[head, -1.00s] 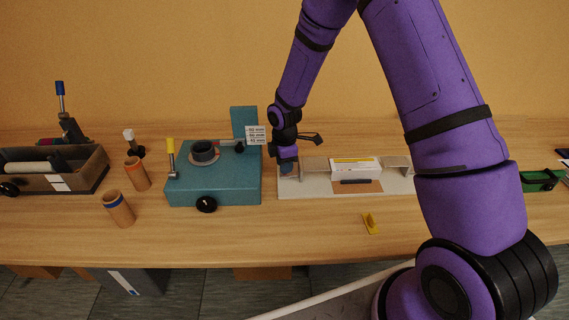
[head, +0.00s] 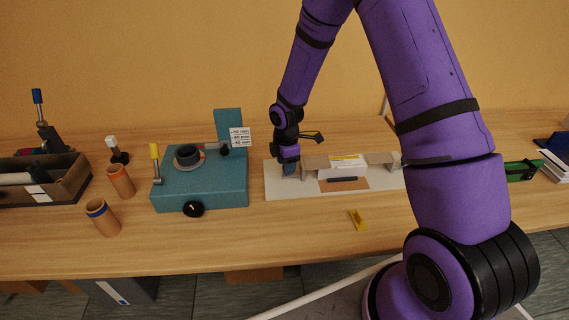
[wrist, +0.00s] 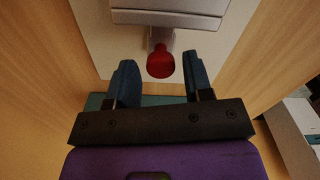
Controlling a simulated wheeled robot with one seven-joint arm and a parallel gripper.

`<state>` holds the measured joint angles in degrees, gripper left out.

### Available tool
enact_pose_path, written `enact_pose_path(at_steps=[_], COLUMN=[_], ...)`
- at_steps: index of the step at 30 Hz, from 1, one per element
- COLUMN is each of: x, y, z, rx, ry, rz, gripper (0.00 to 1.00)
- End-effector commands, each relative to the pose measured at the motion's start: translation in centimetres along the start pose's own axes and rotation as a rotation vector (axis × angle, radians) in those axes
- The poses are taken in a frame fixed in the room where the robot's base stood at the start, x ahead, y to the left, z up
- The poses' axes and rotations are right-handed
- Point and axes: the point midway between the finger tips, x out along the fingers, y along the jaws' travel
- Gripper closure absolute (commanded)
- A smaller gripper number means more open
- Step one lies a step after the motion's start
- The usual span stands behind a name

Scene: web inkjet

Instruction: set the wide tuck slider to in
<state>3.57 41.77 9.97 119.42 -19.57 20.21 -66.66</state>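The slider's red knob (wrist: 160,62) sits on a short grey stem in the wrist view. My gripper (wrist: 160,66) is open, with one blue-grey finger on each side of the knob and a visible gap to each. In the head view my gripper (head: 290,168) is low at the left end of a pale base plate (head: 285,190). The slider's grey left piece (head: 316,160) reaches to a white box (head: 346,166) with a yellow stripe. A similar grey piece (head: 381,158) is at the box's right. The knob is hidden in the head view.
A teal block (head: 205,188) with a yellow-topped lever and black dial stands left of the plate. Two brown tubes (head: 103,217) and a dark tray (head: 70,185) are farther left. The wood in front is mostly clear.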

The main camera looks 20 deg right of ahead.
Motion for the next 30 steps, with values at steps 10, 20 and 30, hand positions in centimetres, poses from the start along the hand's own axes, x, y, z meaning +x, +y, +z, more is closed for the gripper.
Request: enact_pose_path(at_steps=[10, 20, 30], x=[-0.1, -4.8, -9.9], y=[0.0, 0.1, 0.0], z=[0.0, 0.0, 0.1], rx=[0.000, 0.002, 0.002], ry=[0.000, 0.001, 0.000], rz=[-0.001, 0.004, 0.001], gripper=[0.46, 0.46, 0.46])
